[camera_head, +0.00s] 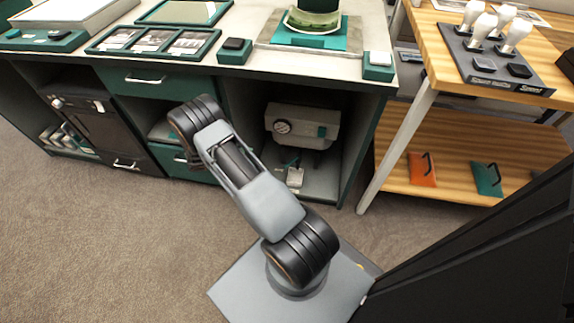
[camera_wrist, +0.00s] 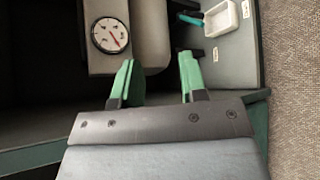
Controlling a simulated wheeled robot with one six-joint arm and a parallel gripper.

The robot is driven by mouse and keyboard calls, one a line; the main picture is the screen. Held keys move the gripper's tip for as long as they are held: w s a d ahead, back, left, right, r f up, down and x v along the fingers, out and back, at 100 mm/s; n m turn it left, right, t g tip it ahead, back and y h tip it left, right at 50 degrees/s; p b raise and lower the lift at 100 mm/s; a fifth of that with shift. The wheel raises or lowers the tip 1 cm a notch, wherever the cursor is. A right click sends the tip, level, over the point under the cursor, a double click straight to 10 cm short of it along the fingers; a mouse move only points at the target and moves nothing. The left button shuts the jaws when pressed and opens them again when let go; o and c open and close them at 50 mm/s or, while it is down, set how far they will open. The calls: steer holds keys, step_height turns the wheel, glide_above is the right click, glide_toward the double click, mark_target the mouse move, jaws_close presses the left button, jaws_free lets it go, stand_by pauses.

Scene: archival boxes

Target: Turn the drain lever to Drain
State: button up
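A grey tank unit (camera_head: 302,122) with a round white dial gauge (camera_head: 283,127) sits in the open cabinet bay below the counter. The unit (camera_wrist: 150,32) and its gauge (camera_wrist: 110,36) also show in the wrist view. A small teal and dark fitting (camera_wrist: 190,17) lies beside a white tray (camera_wrist: 221,18) near small white labels; I cannot tell for sure that it is the drain lever, and no wording is readable. My gripper (camera_wrist: 159,72) has two green fingers, apart with nothing between them, pointing toward the unit and fitting. The gripper does not show clearly in the head view.
The cabinet's side panel (camera_head: 358,150) and the counter top (camera_head: 350,75) bound the bay. A wooden shelf unit (camera_head: 440,150) stands to the right, with an orange piece (camera_head: 422,170) and a teal piece (camera_head: 487,179). The carpet (camera_head: 120,230) in front is clear.

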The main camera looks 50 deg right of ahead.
step_height(320, 180, down, 8)
steer(key=d+n+t+h, duration=0.1)
steer(key=d+n+h, duration=0.1)
steer(key=h, duration=0.1)
steer(key=n+t+h, duration=0.2)
steer(key=t+h, duration=0.1)
glide_toward(287, 165)
steer(key=d, duration=0.3)
steer(key=d+b, duration=0.1)
steer(key=d, duration=0.3)
steer(key=d+b, duration=0.1)
steer(key=d, duration=0.2)
steer(key=shift+s+d+f, duration=0.15)
steer(key=shift+s+d, duration=0.1)
steer(key=shift+s, duration=0.15)
steer(key=shift+c, duration=0.5)
jaws_close()
